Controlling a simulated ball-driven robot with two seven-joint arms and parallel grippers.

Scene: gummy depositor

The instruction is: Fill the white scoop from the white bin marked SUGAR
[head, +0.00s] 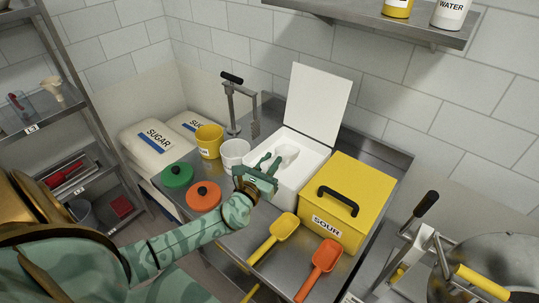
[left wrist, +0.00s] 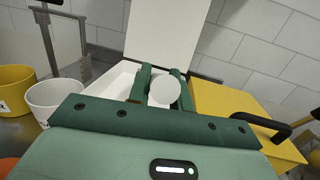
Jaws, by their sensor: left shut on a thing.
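The white bin (head: 309,178) stands on the steel table with its lid (head: 316,105) raised. No SUGAR marking shows on its visible side. My left gripper (head: 271,160) reaches over the bin's near left wall, with its fingers inside the opening. It is shut on the white scoop (head: 288,153), which is in the bin's opening. In the left wrist view the scoop's rounded end (left wrist: 165,92) shows between the fingers. The handle is mostly hidden by the gripper. I cannot tell how much sugar is in the scoop. My right gripper is not in view.
A yellow SOUR bin (head: 349,190) stands right of the white bin. Yellow (head: 284,227) and orange (head: 326,256) scoops lie in front. A white cup (head: 233,153), a yellow cup (head: 209,139), a green lid (head: 177,175) and an orange lid (head: 203,197) are at left.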

